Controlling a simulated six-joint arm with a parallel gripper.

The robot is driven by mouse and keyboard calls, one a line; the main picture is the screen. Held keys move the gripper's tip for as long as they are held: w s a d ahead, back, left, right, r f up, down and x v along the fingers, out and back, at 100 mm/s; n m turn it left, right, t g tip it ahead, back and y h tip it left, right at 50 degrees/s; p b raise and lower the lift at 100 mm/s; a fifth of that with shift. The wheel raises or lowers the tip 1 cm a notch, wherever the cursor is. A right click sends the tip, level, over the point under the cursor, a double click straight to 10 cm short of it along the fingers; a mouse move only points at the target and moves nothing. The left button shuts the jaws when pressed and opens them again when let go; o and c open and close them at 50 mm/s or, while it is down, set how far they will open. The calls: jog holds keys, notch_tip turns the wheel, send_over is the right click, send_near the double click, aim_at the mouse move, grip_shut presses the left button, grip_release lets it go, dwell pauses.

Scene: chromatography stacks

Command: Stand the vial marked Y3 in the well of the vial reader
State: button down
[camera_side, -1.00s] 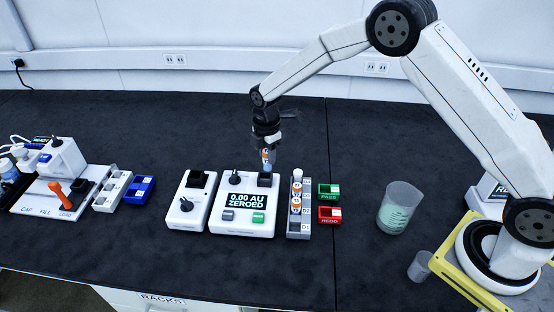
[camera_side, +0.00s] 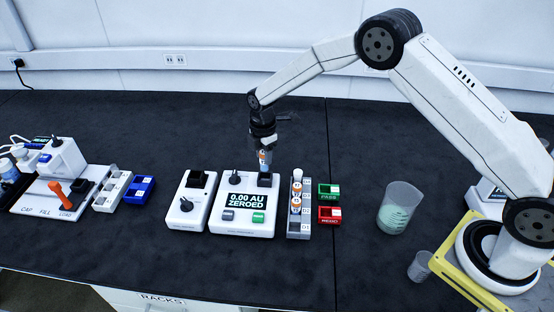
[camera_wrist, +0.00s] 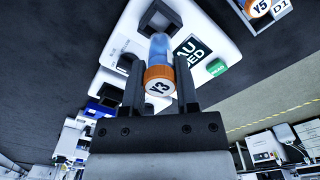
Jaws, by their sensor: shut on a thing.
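My gripper (camera_side: 264,146) is shut on the vial marked Y3 (camera_wrist: 158,80), which has an orange cap and a clear bluish body. In the side view the vial (camera_side: 265,158) hangs about upright just above the black well (camera_side: 265,180) of the vial reader (camera_side: 245,205). The reader's display reads 0.00 AU ZEROED. In the wrist view the dark square well (camera_wrist: 160,17) lies beyond the vial's lower end. I cannot tell whether the vial's tip touches or enters the well.
A grey rack (camera_side: 299,228) with several orange-marked vials stands right of the reader. Green PASS (camera_side: 328,191) and red REDO (camera_side: 329,214) trays sit beside it. Another white device (camera_side: 190,207) stands left of the reader. A beaker (camera_side: 398,208) is farther right.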

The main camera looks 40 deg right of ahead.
aim_at(265, 167)
jog(key=shift+f, duration=1.15)
jog(key=shift+f, duration=1.45)
dwell(1.0)
jog(key=shift+c, duration=1.4)
grip_release()
jog(key=shift+r, duration=0.1)
jog(key=shift+r, duration=3.9)
